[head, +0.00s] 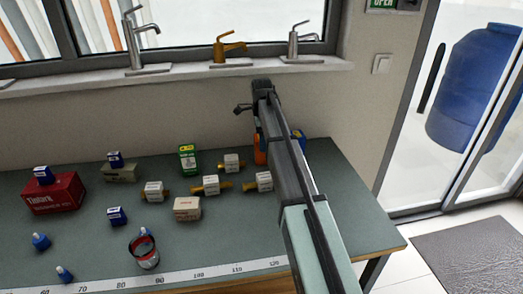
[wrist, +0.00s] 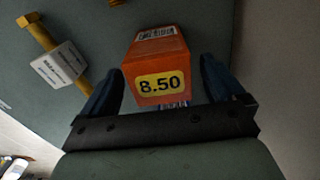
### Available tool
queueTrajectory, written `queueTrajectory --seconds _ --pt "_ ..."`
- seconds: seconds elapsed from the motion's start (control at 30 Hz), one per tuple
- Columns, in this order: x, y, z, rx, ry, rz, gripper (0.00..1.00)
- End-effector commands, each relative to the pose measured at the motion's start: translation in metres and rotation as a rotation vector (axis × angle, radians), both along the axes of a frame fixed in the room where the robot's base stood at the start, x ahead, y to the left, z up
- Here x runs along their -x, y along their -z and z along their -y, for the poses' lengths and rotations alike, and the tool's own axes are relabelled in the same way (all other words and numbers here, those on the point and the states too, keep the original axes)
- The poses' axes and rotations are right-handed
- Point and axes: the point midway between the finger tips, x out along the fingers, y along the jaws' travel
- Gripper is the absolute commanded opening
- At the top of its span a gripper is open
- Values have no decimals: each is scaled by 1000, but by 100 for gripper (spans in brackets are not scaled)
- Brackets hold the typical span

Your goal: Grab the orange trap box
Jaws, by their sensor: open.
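The orange trap box (wrist: 180,52) is in the wrist view, between the two blue fingers of my gripper (wrist: 162,64). It shows a yellow 8.50 price label and a white barcode label. The fingers are open, one on each side of the box, with a small gap on the right; I cannot tell whether the left finger touches it. In the head view my arm hides most of this spot; an orange patch (head: 260,155) shows just left of the arm, near the back of the table.
Brass fittings with white tags (head: 264,181) lie left of my arm; one tagged fitting (wrist: 58,64) shows in the wrist view. A green-yellow box (head: 187,158), a beige box (head: 187,208) and a red box (head: 53,194) stand further left. The wall and windowsill (head: 180,75) bound the back.

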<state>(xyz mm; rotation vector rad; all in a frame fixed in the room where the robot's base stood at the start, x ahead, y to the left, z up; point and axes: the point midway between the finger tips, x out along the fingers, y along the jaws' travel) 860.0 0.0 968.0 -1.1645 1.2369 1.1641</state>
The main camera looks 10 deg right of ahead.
Motion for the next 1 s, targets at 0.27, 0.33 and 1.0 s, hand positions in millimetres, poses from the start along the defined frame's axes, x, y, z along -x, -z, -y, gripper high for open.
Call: queueTrajectory --seconds 0.27,0.33,1.0 --pt "0 5 0 0 0 0 96" --pt "0 5 0 0 0 0 90" --pt "0 4 0 0 0 0 33"
